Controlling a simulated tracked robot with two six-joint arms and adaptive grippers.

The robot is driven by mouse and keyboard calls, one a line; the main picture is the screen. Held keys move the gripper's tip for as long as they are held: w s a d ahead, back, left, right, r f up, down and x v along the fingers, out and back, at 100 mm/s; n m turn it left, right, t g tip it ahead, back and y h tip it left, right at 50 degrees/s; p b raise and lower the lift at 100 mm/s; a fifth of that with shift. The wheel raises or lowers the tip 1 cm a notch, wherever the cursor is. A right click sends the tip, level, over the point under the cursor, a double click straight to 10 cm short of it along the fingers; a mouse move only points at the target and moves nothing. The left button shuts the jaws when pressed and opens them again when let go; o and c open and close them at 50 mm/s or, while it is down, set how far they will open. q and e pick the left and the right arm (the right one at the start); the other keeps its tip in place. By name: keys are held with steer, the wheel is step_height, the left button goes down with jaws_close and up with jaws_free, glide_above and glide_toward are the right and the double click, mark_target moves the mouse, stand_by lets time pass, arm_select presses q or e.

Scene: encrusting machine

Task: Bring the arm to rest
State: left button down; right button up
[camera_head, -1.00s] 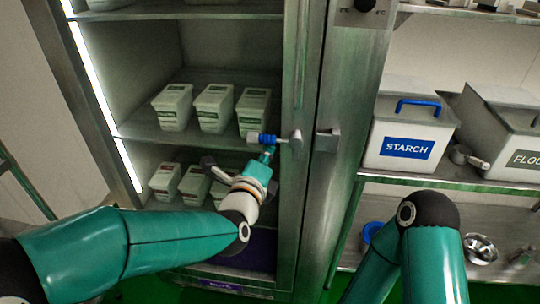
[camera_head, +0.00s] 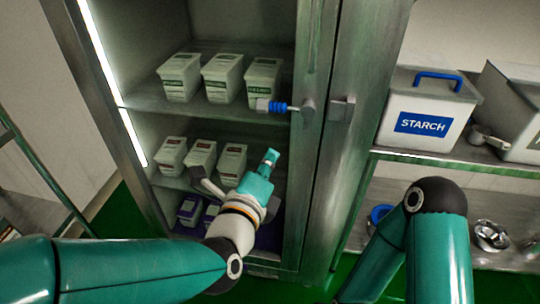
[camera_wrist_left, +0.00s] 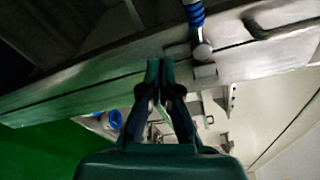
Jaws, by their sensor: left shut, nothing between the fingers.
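My left arm comes in from the left in the head view. My left gripper (camera_head: 271,157) is shut and empty, in front of the lower shelves of the cabinet, below and left of the blue-ringed door handle (camera_head: 277,107). In the left wrist view the fingertips (camera_wrist_left: 159,65) are together, with the handle (camera_wrist_left: 196,18) above and to the right, apart from them. Two teal links of my right arm (camera_head: 437,240) show at the lower right; its gripper is not in view.
Lidded white tubs (camera_head: 222,78) stand on the cabinet shelf, with more tubs (camera_head: 201,158) below. The cabinet's steel frame (camera_head: 318,150) runs beside my left gripper. A STARCH bin (camera_head: 425,105) sits on the shelf at right. Below it are a blue container (camera_head: 380,213) and a metal bowl (camera_head: 490,235).

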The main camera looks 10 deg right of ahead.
stand_by(0.3)
arm_select(q)
steer(key=w+a+f+n+g+y+p, duration=0.2)
steer(key=a+f+y, duration=0.1)
steer(key=a+f, duration=0.6)
steer(key=w+a+f+n+g+y+p, duration=0.25)
steer(key=a+f, duration=0.45)
steer(key=f, duration=0.4)
steer(key=s+a+f+n+g+p, duration=0.1)
steer(key=s+a+f+n+g, duration=0.2)
steer(key=s+f+n, duration=0.35)
steer(key=s+a+f+n+g+p, duration=0.1)
steer(key=s+a+f+n+g, duration=0.2)
steer(key=s+f, duration=0.6)
steer(key=s+d+f+n+g+h, duration=0.2)
steer(key=s+n, duration=0.6)
steer(key=n, duration=0.7)
steer(key=shift+s+d+f+n+g, duration=0.25)
steer(key=shift+d+f+n+g, duration=0.25)
steer(key=shift+d+g, duration=0.5)
